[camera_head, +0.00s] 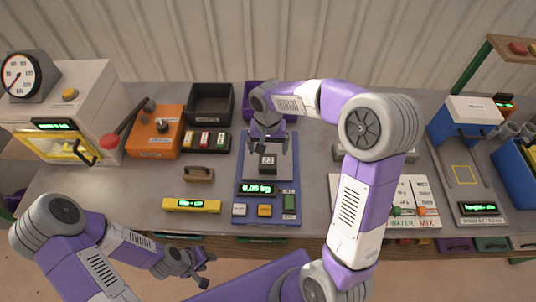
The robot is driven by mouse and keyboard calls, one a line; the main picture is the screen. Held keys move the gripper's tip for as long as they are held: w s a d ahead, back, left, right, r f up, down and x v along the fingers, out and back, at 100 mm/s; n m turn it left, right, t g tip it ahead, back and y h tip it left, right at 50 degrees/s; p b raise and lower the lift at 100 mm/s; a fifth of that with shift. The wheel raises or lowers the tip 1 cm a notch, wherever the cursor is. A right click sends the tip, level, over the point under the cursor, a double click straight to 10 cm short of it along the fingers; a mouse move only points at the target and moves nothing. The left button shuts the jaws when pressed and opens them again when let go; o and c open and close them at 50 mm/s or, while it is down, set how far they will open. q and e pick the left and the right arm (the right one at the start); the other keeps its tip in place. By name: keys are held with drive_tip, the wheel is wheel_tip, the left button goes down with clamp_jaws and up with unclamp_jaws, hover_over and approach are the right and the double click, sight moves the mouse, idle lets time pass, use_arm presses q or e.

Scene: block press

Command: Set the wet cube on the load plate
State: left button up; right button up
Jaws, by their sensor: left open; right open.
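A small dark cube (267,163) with a white label reading about "23" sits on the grey plate of a blue scale (243,214) in the middle of the table. The scale's green display reads about 0.05 kg. I cannot tell whether the cube is wet. My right gripper (268,148) points down just above the cube, its fingers open. My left gripper (206,270) is open and empty, low in front of the table edge. A grey plate with a yellow square outline (464,175) lies at the right, with nothing on it; no view names the load plate.
A white oven-like box (75,88) with a dial and an orange machine (155,132) stand at the left. A dark bin (212,100), a brown handled block (199,174) and a yellow display bar (192,205) flank the scale. My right arm hides part of the table right of it.

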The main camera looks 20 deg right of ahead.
sight(268, 161)
drive_tip(key=shift+r, duration=1.65)
